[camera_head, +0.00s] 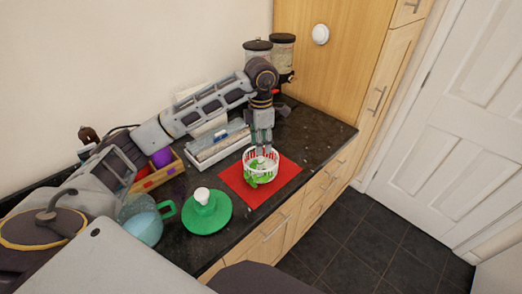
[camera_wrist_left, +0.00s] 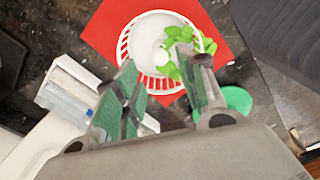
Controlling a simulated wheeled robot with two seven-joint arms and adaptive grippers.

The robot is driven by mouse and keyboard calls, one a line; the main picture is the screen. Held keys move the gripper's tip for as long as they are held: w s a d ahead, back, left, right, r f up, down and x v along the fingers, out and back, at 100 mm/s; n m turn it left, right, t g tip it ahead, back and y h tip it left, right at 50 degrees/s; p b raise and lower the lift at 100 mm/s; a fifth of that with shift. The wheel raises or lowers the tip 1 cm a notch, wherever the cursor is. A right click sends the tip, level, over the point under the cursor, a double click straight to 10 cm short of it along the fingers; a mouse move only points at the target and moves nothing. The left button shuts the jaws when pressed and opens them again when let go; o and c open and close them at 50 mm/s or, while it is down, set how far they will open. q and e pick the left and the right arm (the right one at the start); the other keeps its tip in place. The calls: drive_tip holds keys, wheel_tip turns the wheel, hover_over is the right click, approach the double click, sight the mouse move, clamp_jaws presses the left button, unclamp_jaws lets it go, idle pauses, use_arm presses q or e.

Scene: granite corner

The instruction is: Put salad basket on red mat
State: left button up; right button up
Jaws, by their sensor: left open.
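The salad basket (camera_head: 262,176) is a white slotted bowl with green leaves in it. It stands upright on the red mat (camera_head: 232,184) on the dark counter. In the left wrist view the basket (camera_wrist_left: 124,42) sits over the red mat (camera_wrist_left: 100,35), with green leaves at its right side and a round white thing inside. My left gripper (camera_head: 263,150) points down right above the basket. In the left wrist view its fingers (camera_wrist_left: 158,75) are spread apart, with nothing visible clamped between them. My right gripper is not in view.
A green lid with a white knob (camera_head: 205,208) and a glass jug (camera_head: 143,222) stand left of the mat. A white tray (camera_head: 218,147), a wooden box (camera_head: 160,174) and two dark-topped canisters (camera_head: 283,50) are behind. The counter's front edge is close to the mat.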

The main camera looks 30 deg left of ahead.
use_arm(q)
drive_tip(key=shift+r, duration=0.75)
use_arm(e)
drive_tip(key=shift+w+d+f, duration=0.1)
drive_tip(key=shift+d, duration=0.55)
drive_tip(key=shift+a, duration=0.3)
use_arm(q)
drive_tip(key=shift+r, duration=0.1)
drive_tip(key=r+p, duration=0.2)
wheel_tip(320, 180, up, 7)
drive_tip(key=p, duration=0.7)
hover_over(261, 157)
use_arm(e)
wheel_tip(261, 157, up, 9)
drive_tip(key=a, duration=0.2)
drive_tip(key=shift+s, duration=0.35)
